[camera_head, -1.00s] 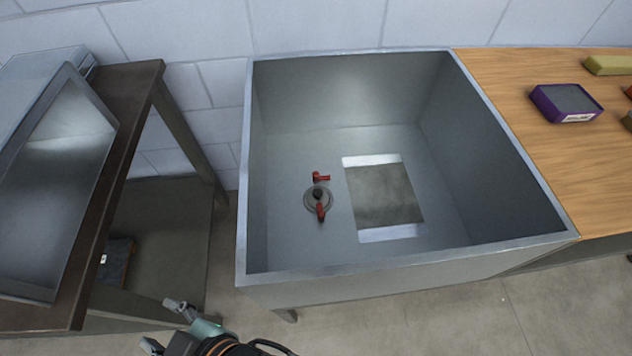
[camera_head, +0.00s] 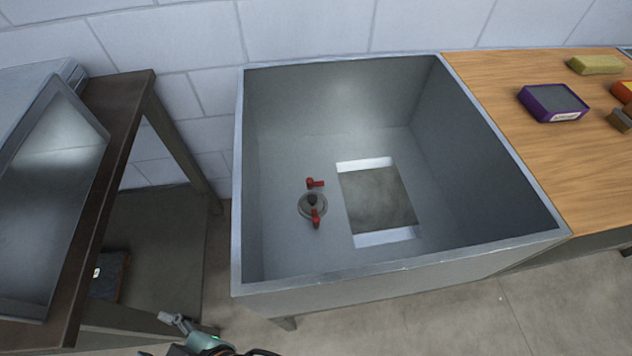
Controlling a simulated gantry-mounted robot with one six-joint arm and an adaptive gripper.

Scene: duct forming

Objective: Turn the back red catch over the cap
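The back red catch (camera_head: 315,183) sits on the floor of the grey metal box, just behind the round cap (camera_head: 312,204). Its lever points to the right, beside the cap and not over it. The front red catch (camera_head: 316,218) stands at the cap's front edge, its lever pointing toward the cap and reaching its rim. The cap is a grey disc with a dark knob in the middle. My gripper (camera_head: 180,335) is at the bottom edge, outside and in front of the box, far from the catches. Only part of it shows, and its fingers are largely cut off.
The open box (camera_head: 400,265) has high walls around the catches and a square opening (camera_head: 377,202) in its floor, right of the cap. A wooden bench (camera_head: 560,150) with a purple-edged block (camera_head: 553,103) adjoins at right. A dark table (camera_head: 130,110) stands at left.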

